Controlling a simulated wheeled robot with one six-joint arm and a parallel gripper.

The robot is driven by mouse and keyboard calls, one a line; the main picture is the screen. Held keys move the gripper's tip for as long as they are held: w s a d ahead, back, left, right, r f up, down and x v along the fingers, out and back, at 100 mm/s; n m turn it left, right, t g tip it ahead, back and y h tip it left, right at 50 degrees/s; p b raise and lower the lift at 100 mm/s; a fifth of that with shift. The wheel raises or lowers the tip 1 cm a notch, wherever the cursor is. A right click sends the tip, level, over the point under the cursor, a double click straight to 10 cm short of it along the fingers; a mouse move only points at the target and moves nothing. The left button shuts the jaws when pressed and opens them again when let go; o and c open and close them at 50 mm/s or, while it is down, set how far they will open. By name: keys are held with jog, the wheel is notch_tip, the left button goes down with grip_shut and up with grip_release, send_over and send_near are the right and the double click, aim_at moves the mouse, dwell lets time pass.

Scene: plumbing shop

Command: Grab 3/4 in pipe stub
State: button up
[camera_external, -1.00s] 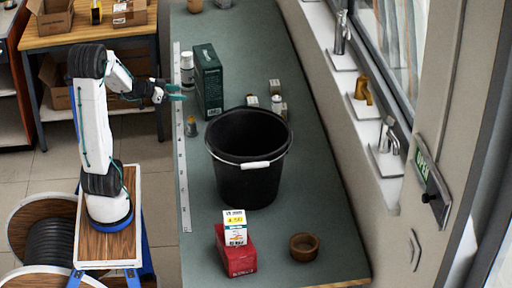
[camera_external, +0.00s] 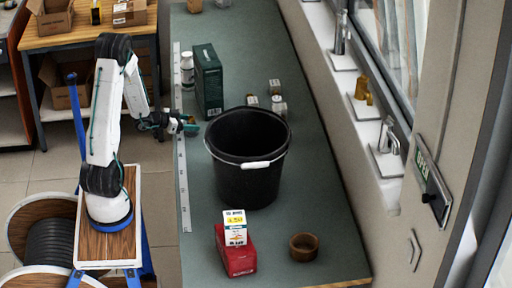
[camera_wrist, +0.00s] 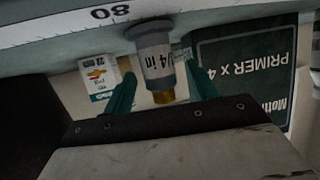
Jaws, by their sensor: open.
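The pipe stub (camera_wrist: 153,50) is a short grey cylinder with a brass-coloured end and a label partly readable as "/4 in". In the wrist view it sits between the two green fingers of my gripper (camera_wrist: 160,72), with a gap visible on the right side. My gripper is open. In the external view my gripper (camera_external: 188,127) is low at the left edge of the green bench top (camera_external: 212,245). It hides the stub there.
A dark green primer box (camera_external: 208,80) and a white bottle (camera_external: 187,70) stand just behind my gripper. A black bucket (camera_external: 247,180) is close on the right. A long ruler (camera_external: 183,190) runs along the bench's left edge. A red box (camera_external: 236,254) stands in front.

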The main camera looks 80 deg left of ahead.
jog(key=shift+x, duration=1.4)
grip_shut()
jog(key=shift+r, duration=0.1)
jog(key=shift+r, duration=0.1)
